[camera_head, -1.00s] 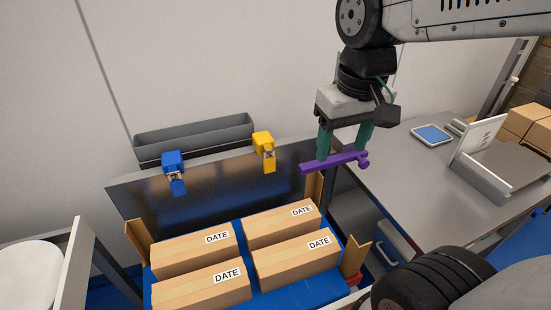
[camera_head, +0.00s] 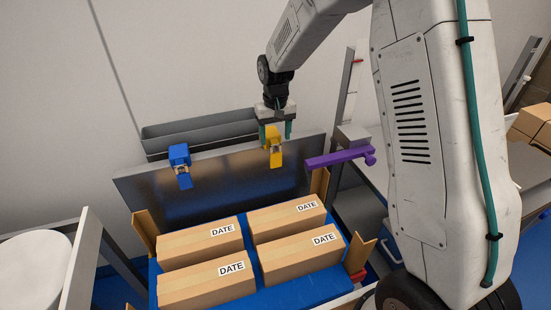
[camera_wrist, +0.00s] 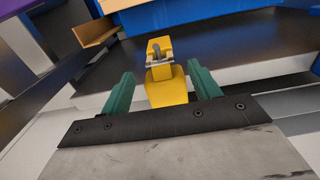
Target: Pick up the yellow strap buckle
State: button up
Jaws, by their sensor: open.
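The yellow strap buckle (camera_head: 275,150) hangs over the top edge of the dark metal panel, right of the blue buckle (camera_head: 181,166). My gripper (camera_head: 276,133) is open and points down at the yellow buckle's top, one teal finger on each side. In the wrist view the yellow buckle (camera_wrist: 166,86) lies between the open fingers (camera_wrist: 161,84), with visible gaps on both sides. Its metal clasp shows beyond the fingertips. I cannot tell how deep the fingers reach along it.
A purple bar (camera_head: 335,158) sticks out close to the right of my gripper. A grey trough (camera_head: 203,134) lies behind the panel.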

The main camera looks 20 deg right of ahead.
aim_at(276, 152)
jog(key=f, duration=0.7)
jog(key=shift+s+f, duration=0.25)
jog(key=shift+s, duration=0.15)
jog(key=c, duration=1.1)
